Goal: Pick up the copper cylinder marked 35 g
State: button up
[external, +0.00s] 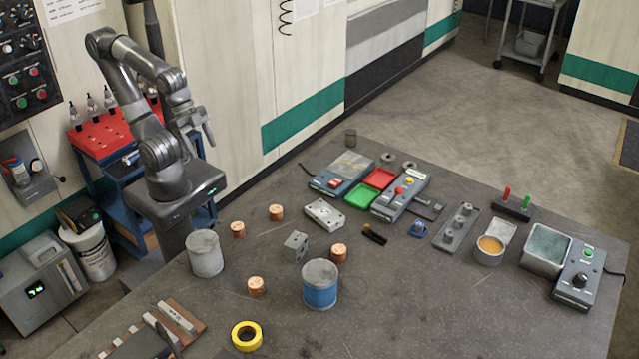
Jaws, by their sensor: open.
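Several small copper cylinders stand on the grey table (420,300): one (238,230) right of the grey canister, one (276,212) behind it, one (339,252) behind the blue-banded canister and one (256,286) nearer the front. Their weight marks are too small to read, so I cannot tell which is the 35 g one. My gripper (207,143) is open and empty, raised beside my arm at the table's left side. It is well above and apart from all the cylinders.
A grey canister (205,255), a blue-banded canister (320,285), a metal block (295,246) and a plate with holes (324,214) stand around the cylinders. Yellow tape (246,336) lies in front. A scale (342,173) and red and green trays are farther back. The front right is clear.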

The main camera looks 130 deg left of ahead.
jog(key=w+d+m+g, duration=0.1)
jog(key=w+d+g, duration=0.2)
jog(key=w, duration=0.7)
jog(key=m+g, duration=0.1)
jog(key=g, duration=0.1)
send_over(238, 226)
notch_tip(238, 226, down, 4)
jog(key=f, duration=0.5)
jog(key=shift+s+d, duration=0.15)
jog(key=shift+s, duration=0.2)
jog(key=f, duration=0.5)
jog(key=shift+w+f, duration=0.15)
jog(key=shift+w, duration=0.2)
jog(key=c, duration=1.2)
jog(key=shift+c, duration=0.5)
